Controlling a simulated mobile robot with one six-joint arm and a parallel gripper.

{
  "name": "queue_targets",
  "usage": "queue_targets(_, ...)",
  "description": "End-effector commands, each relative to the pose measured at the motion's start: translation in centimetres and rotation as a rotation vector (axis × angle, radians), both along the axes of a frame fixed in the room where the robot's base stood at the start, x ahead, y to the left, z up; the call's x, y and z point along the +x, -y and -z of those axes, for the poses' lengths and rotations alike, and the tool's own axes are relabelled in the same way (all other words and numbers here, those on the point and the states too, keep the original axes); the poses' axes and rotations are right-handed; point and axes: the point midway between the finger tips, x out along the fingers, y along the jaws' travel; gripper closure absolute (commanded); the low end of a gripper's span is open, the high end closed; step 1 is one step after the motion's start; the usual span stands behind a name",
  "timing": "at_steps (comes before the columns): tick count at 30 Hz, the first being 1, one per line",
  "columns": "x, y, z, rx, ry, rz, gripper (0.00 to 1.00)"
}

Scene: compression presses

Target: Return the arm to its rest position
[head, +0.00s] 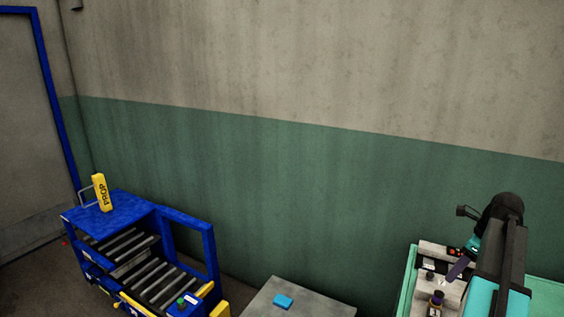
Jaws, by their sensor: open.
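My arm folds up at the right edge of the head view. My gripper (466,212) shows as a small dark shape at the left of the arm's top, high above the bench and pointing left. It is open, and I see nothing held in it. The fingers are too small to make out clearly.
Below the arm, a green bench (545,292) carries a pale device (451,290) with knobs. A blue roller press frame (187,221) stands left, with a yellow PROP bar (102,192) on top. The green-and-grey wall (300,160) is behind.

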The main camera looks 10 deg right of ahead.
Motion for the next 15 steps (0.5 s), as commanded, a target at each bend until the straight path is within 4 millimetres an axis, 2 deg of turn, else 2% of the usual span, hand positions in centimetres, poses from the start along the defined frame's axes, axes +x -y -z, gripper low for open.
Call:
queue_targets(5, 3.0, -4.1, 4.2, 0.040, -0.036, -0.075, 0.55)
queue_targets(9, 4.9, -8.5, 8.7, 0.082, -0.081, -0.144, 0.55)
queue_targets(15, 6.1, -14.7, 14.9, 0.135, -0.151, -0.232, 0.55)
